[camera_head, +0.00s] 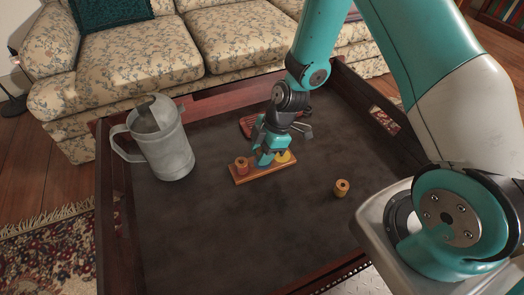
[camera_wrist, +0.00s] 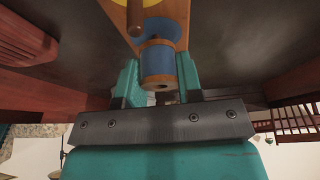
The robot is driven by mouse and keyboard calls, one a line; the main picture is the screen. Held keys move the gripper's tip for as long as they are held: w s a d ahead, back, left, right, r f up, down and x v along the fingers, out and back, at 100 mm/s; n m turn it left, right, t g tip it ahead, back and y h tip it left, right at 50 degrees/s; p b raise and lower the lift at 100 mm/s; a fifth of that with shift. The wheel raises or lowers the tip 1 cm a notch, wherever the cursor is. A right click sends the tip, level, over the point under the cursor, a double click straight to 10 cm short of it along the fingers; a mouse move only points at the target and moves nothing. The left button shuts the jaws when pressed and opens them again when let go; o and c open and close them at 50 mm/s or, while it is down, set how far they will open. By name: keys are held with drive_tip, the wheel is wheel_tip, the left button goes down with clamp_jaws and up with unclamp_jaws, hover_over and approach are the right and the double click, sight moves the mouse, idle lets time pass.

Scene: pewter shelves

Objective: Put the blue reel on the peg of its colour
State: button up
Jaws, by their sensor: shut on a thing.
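My gripper (camera_wrist: 159,72) is shut on the blue reel (camera_wrist: 158,62), which stands upright between the teal fingers in the wrist view. The reel's near wooden end shows a dark hole. Past its far end is a blue patch (camera_wrist: 160,27) on the peg board (camera_wrist: 172,8). No blue peg shows, and I cannot tell whether the reel is around it or above it. A bare peg (camera_wrist: 134,17) stands on the yellow patch. In the head view my gripper (camera_head: 265,158) is over the middle of the board (camera_head: 262,175), hiding the blue reel.
A red reel (camera_head: 242,166) is at the board's left end. A loose reel (camera_head: 341,188) with yellowish thread stands to the right. A slatted reddish-brown object (camera_head: 247,127) lies behind the board. A grey metal jug (camera_head: 166,145) stands at left. The tray-table's front is clear.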

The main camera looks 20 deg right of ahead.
drive_tip(key=o, duration=1)
drive_tip(key=p+v, duration=0.5)
drive_tip(key=v, duration=1.2)
drive_tip(key=shift+r, duration=0.25)
